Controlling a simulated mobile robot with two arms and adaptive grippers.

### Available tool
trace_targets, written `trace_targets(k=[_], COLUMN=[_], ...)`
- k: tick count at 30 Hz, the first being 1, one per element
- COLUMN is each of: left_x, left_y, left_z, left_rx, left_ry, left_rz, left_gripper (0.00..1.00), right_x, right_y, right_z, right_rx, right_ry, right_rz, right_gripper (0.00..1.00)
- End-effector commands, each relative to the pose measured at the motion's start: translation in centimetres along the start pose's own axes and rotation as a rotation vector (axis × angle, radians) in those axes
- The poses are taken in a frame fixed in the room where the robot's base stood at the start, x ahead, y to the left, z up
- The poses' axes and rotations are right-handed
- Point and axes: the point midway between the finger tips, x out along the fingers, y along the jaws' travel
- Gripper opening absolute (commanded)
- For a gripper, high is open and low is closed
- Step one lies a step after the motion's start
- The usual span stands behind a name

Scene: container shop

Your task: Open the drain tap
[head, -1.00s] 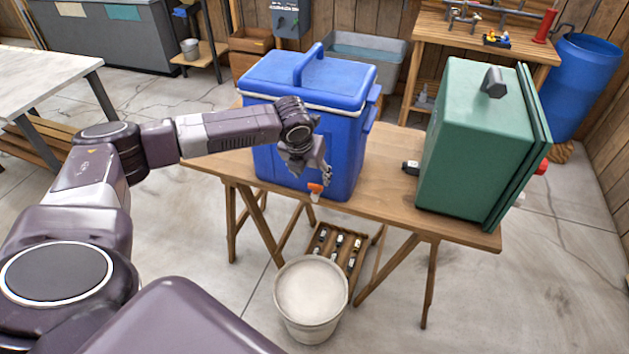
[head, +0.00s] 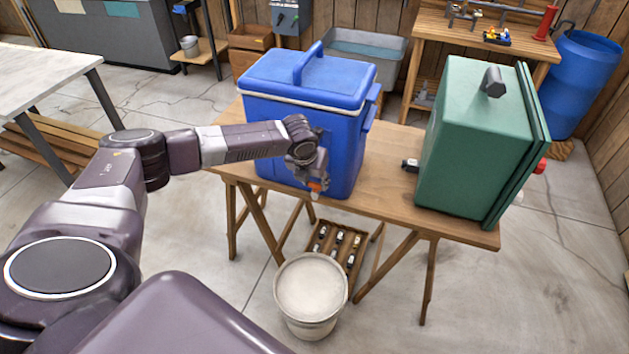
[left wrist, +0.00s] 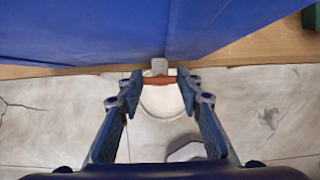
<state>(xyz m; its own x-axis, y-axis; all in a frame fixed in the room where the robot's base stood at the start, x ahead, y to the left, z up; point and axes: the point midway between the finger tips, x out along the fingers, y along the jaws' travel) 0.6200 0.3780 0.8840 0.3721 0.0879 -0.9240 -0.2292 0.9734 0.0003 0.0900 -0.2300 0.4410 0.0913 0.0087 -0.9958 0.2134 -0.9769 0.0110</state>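The blue cooler box (head: 297,130) stands on the wooden table with its lid on. Its drain tap, with an orange handle (head: 316,186), sticks out low on the front side, partly hidden by my left gripper in the head view. My left gripper (head: 316,182) is at the tap. In the left wrist view, the orange handle (left wrist: 159,80) lies crosswise between the tips of my left gripper (left wrist: 160,84), with a pale tap body (left wrist: 159,66) behind it. The fingers are apart, one at each end of the handle; whether they touch it is unclear. My right gripper is out of view.
A pale bucket (head: 309,318) stands on the floor below the tap, beside a wooden crate (head: 320,243) of small items. A green box (head: 468,150) stands at the right of the wooden table (head: 395,205).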

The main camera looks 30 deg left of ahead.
Motion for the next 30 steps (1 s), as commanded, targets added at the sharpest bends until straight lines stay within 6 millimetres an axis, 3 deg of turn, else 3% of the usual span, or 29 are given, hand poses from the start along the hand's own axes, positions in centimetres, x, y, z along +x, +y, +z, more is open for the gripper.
trace_targets(k=[4, 14, 30], left_x=[0.0, -0.2, -0.2], left_y=[0.0, -0.1, -0.3], left_z=[0.0, 0.1, 0.2], left_rx=[0.000, -0.053, -0.375], left_ry=[0.000, 0.001, 0.000], left_rz=[0.000, 0.021, 0.155], left_gripper=[0.09, 0.09, 0.09], right_x=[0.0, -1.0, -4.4], right_y=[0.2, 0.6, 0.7], right_z=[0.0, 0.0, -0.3], right_rx=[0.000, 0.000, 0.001], right_ry=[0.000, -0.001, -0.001], right_rz=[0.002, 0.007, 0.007], right_gripper=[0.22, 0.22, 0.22])
